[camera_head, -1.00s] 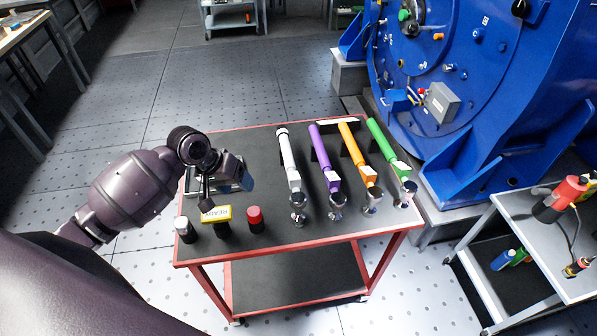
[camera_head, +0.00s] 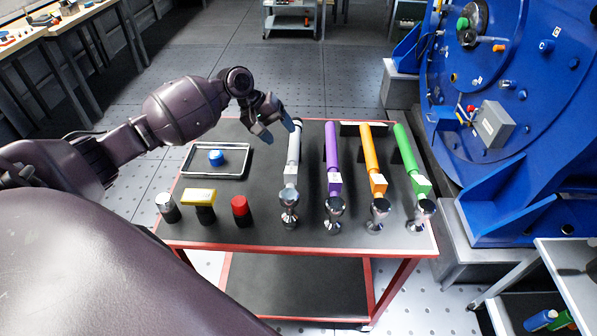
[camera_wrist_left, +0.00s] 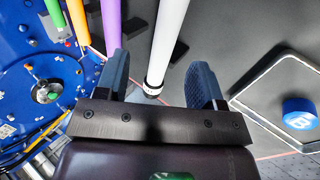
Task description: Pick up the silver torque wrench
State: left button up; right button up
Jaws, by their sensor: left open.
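The silver torque wrench (camera_head: 292,165) lies on the red-edged cart, leftmost in the row of wrenches, with its chrome head toward the near edge. In the left wrist view its pale handle (camera_wrist_left: 167,40) runs between the two fingers. My left gripper (camera_head: 277,129) is open, above the far end of that handle; in the wrist view the fingers (camera_wrist_left: 160,82) stand apart on either side of it. I cannot tell if either finger touches it. My right gripper is not in view.
Purple (camera_head: 332,160), orange (camera_head: 372,160) and green (camera_head: 410,160) wrenches lie to the right. A tray (camera_head: 187,160) with a blue-topped piece (camera_head: 216,158) sits left. White, yellow and red-topped pieces (camera_head: 240,210) stand along the near left. A blue motor housing (camera_head: 520,150) is beyond the cart.

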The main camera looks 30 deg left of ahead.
aim_at(292, 148)
pick_arm(q)
jog(key=x, duration=0.4)
jog(key=shift+f+b, duration=0.3)
jog(key=shift+b, duration=0.05)
jog(key=shift+x, duration=0.75)
jog(key=f, duration=0.2)
jog(key=w+f+b, duration=0.1)
jog(key=shift+w+d+f, duration=0.1)
jog(key=shift+d+f, duration=0.1)
jog(key=shift+d, duration=0.2)
jog(key=shift+w+d+f, duration=0.15)
jog(key=shift+d+f, duration=0.05)
jog(key=shift+f, duration=0.1)
jog(key=shift+r, duration=0.1)
jog(key=c, duration=1)
grip_shut()
